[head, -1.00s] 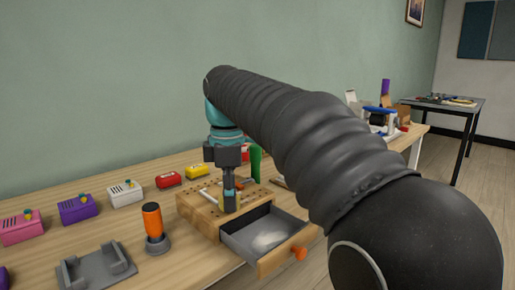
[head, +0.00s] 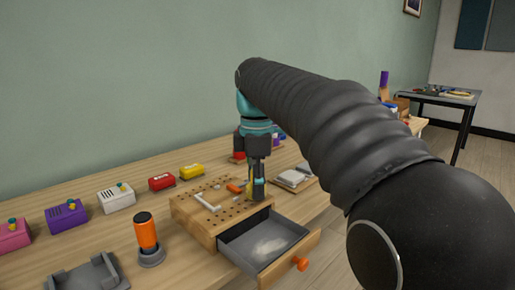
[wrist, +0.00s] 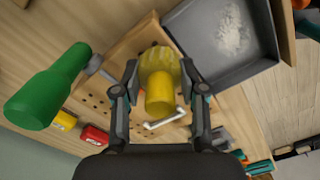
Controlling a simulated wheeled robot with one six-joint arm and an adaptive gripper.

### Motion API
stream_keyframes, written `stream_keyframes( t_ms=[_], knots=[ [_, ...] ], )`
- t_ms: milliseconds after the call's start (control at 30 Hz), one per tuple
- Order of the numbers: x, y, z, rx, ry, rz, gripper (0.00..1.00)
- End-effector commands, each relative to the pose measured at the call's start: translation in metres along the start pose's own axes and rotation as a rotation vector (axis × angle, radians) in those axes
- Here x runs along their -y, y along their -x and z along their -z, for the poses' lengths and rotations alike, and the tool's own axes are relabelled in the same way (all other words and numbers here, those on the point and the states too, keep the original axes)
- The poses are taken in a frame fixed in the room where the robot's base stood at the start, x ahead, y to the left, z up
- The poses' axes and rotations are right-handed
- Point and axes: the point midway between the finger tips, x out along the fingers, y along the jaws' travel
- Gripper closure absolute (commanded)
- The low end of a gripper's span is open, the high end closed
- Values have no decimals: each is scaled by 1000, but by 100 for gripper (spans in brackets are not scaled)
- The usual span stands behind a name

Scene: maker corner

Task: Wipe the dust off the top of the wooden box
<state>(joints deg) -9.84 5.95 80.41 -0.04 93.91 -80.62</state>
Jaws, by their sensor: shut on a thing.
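The wooden box (head: 190,213) stands on the bench, with rows of holes in its top. Its grey drawer (head: 238,238) is pulled out at the front and has a pale powdery patch inside. My gripper (head: 258,192) is at the right edge of the box top. In the wrist view my gripper (wrist: 159,88) is shut on a yellow cylindrical tool (wrist: 160,95) with a paler, ridged end. I cannot tell whether that end touches the box. A white L-shaped piece (head: 207,201) and a small orange thing (head: 235,188) lie on the box top. I cannot make out dust there.
An orange-and-black cylinder (head: 146,232) stands in a grey holder left of the box. Red (head: 161,182) and yellow (head: 191,171) cases lie behind. A green bottle-shaped thing (wrist: 45,100) is close by in the wrist view. A pale stack (head: 292,178) lies right of the box.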

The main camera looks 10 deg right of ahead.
Motion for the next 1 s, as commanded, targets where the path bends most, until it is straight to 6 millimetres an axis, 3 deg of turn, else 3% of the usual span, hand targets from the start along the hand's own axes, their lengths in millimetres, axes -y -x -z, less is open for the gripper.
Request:
stream_keyframes(
  t_ms=[33, 600, 1000],
  knots=[
    [0, 16, 1, -2, 1, -9, 91],
    [0, 63, -1, -1, -2, -6, 91],
    [1, 73, -1, -1, -2, -4, 91]
  ],
)
